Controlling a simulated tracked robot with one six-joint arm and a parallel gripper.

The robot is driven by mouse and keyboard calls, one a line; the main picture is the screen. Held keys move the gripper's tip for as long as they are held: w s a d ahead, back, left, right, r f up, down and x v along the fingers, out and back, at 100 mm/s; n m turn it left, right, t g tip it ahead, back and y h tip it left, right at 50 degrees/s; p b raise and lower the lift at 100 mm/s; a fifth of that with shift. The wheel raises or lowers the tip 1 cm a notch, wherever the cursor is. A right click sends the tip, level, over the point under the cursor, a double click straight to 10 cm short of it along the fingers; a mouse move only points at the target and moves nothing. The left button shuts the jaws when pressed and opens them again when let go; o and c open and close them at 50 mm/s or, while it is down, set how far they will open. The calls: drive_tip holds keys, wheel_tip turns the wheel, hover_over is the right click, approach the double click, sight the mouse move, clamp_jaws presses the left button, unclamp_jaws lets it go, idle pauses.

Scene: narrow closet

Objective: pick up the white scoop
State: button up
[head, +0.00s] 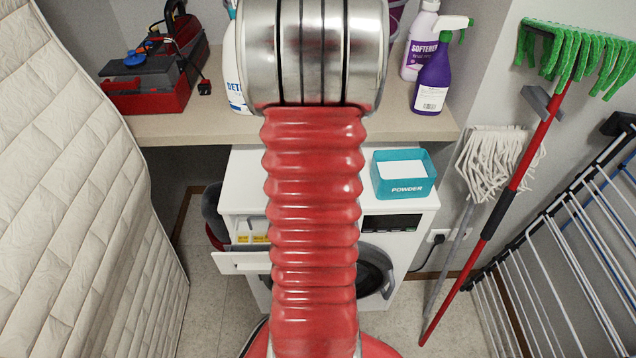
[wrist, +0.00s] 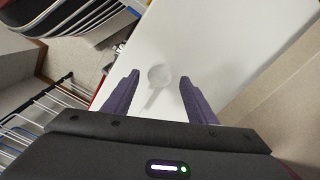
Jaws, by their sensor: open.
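The white scoop (wrist: 157,77) lies on the white top of the washing machine (wrist: 215,45) in the wrist view. Its round bowl points away from my gripper and its handle runs back toward it. My gripper (wrist: 158,82) is open, with one dark finger on each side of the scoop, and nothing is held. Whether the fingers are level with the scoop or above it, I cannot tell. In the head view my arm hides the middle of the washing machine (head: 240,190), and neither the scoop nor my gripper shows there.
A teal powder box (head: 403,182) stands on the machine's right side. The detergent drawer (head: 243,262) is pulled out. A shelf (head: 200,122) above holds a red toolbox (head: 150,85) and bottles (head: 433,80). Mops (head: 500,190) and a drying rack (head: 570,260) stand right, a mattress (head: 70,190) left.

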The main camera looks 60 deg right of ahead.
drive_tip(key=shift+f, duration=0.8)
drive_tip(key=shift+c, duration=0.4)
drive_tip(key=c, duration=1.1)
